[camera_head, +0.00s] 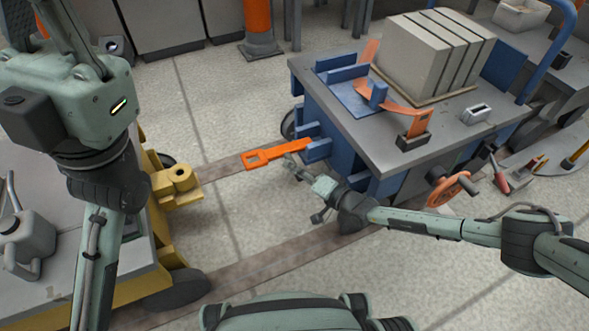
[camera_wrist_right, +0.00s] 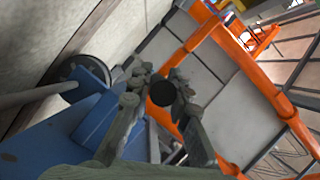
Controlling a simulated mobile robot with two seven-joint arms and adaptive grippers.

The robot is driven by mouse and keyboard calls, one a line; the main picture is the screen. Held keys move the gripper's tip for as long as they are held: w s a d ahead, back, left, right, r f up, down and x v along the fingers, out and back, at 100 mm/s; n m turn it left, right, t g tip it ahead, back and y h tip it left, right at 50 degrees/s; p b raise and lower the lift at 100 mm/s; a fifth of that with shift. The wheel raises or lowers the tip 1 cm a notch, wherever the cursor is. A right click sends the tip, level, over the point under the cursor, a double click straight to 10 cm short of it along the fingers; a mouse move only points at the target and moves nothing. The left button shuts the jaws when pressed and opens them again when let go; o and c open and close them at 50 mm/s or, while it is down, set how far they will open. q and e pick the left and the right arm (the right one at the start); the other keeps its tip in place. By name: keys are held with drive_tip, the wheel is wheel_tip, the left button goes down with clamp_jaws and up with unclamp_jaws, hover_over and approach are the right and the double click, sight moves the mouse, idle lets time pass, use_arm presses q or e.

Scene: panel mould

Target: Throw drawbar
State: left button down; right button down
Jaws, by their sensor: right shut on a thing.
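The orange drawbar (camera_head: 275,153) sticks out level from the blue bracket (camera_head: 318,151) on the near left end of the blue cart (camera_head: 345,145). Its slotted free end points left towards the yellow hitch (camera_head: 181,178) of the yellow vehicle, with a gap between. My right gripper (camera_head: 293,166) is just below the drawbar's root. In the right wrist view its fingers (camera_wrist_right: 162,92) are closed around a dark round-ended thing (camera_wrist_right: 162,94), perhaps a knob. My left gripper (camera_head: 45,25) is at the top left, high and close to the camera, with its fingertips cut off.
The cart's grey top (camera_head: 440,135) carries pale slabs (camera_head: 435,55) and an orange curved arm (camera_head: 385,100). An orange handwheel (camera_head: 450,188) is on its near side. A grey can (camera_head: 28,235) stands on the yellow vehicle. Floor between cart and vehicle is clear.

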drive_tip(key=r+m, duration=0.1)
drive_tip(key=r+m+y, duration=0.1)
drive_tip(key=shift+w+d+r+m, duration=0.1)
drive_tip(key=shift+d+r+m, duration=0.15)
drive_tip(key=shift+m, duration=0.15)
drive_tip(key=shift+w+d+r+m+t+y, duration=0.1)
drive_tip(key=shift+d+r+m+t+y, duration=0.25)
drive_tip(key=shift+m, duration=0.3)
drive_tip(key=shift+w+d+r+m+t+y, duration=0.15)
drive_tip(key=shift+r+m+t, duration=0.2)
drive_tip(key=shift+r+m, duration=0.25)
drive_tip(key=shift+s+f, duration=0.1)
drive_tip(key=c, duration=1.4)
unclamp_jaws()
drive_tip(key=shift+c, duration=0.2)
drive_tip(key=shift+a, duration=0.1)
